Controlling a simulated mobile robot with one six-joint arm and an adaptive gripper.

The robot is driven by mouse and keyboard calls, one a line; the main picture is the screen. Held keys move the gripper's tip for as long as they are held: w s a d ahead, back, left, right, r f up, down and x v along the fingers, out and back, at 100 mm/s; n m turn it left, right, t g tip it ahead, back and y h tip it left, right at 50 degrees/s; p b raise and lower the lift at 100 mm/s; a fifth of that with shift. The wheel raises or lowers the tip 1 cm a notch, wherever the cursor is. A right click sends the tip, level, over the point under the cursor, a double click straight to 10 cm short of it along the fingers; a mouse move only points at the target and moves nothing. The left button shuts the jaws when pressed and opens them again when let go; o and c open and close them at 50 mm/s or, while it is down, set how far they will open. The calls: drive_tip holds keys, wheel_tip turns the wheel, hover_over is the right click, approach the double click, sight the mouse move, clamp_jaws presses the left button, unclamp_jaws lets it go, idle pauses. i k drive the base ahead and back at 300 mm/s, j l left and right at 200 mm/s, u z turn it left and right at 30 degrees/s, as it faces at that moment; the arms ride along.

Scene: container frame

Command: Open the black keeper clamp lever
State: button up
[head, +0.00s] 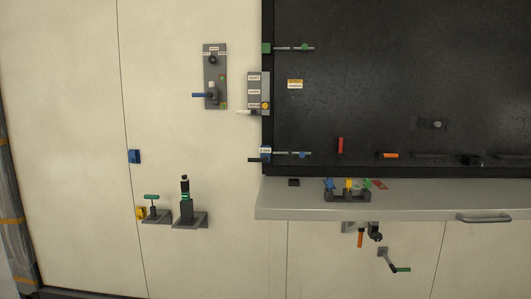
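A short black lever (254,160) points left from a small blue and white labelled block (265,151) on the lower left edge of the dark panel. It lies about level, and it looks like the black keeper clamp lever, but its label is too small to read. A thin rod with a blue knob (302,154) runs right from the same block across the dark panel. Whether the clamp is closed cannot be made out at this size. My gripper is not in view.
Above the lever is a grey plate (254,90) with a white handle (243,112). A grey shelf (410,200) juts out below, with a small black block (293,182) on it. Two bracketed fixtures (187,213) stand out lower left.

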sight(264, 160)
drive_tip(key=i+l, duration=0.2)
drive_tip(key=i, duration=0.3)
drive_tip(key=i+l, duration=0.15)
drive_tip(key=i, duration=0.35)
drive_tip(key=i+l, duration=0.2)
drive_tip(key=i, duration=0.3)
drive_tip(key=i+l, duration=0.15)
drive_tip(key=i, duration=0.35)
